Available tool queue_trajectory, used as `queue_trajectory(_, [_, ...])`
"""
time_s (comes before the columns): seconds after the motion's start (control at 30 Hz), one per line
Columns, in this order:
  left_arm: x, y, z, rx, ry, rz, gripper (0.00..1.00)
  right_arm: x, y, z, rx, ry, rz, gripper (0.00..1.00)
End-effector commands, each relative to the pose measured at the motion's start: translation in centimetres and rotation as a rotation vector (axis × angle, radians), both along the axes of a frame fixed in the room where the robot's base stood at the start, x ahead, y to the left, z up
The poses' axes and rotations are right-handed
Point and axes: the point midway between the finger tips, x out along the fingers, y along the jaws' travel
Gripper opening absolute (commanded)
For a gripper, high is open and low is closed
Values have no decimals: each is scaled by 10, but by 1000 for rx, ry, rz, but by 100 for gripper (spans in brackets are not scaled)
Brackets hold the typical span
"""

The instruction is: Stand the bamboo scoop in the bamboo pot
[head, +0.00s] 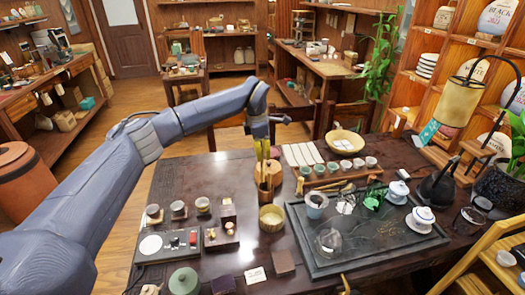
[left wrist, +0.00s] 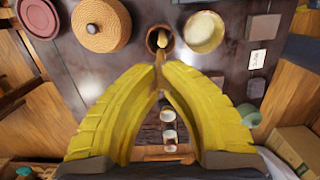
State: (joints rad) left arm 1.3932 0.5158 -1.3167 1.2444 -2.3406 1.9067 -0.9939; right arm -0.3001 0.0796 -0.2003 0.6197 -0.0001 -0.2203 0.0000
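My left gripper (head: 262,153) points down above the bamboo pot (head: 265,193), a brown cylinder near the middle of the dark table. In the left wrist view, its yellow fingers (left wrist: 159,72) close at the tips on the thin bamboo scoop (left wrist: 158,58). The scoop runs from the fingertips to the mouth of the pot (left wrist: 150,45), and its pale end shows inside the rim. Whether it touches the pot's bottom is hidden. A small yellow piece, seemingly my right gripper (head: 345,285), shows at the bottom edge of the head view; its fingers are not clear.
A round woven box (head: 275,167) stands just behind the pot, and a pale bamboo cup (head: 272,217) in front. A black tea tray (head: 310,262) with glassware and lidded cups fills the right. Small cups and a scale (head: 155,246) stand at left.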

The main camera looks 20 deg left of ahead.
Motion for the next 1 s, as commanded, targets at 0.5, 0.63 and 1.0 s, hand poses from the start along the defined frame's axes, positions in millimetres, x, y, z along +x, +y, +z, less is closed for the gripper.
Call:
queue_trajectory(0.5, [0,0,-35,0,0,0,0,1,0,0,0,-1,0,100])
queue_trajectory(0.63, [0,0,-44,0,1,0,0,1,0,0,0,-1,-1,100])
queue_trajectory(1.0, [0,0,-68,1,0,0,0,1,0,0,0,-1,-1,100])
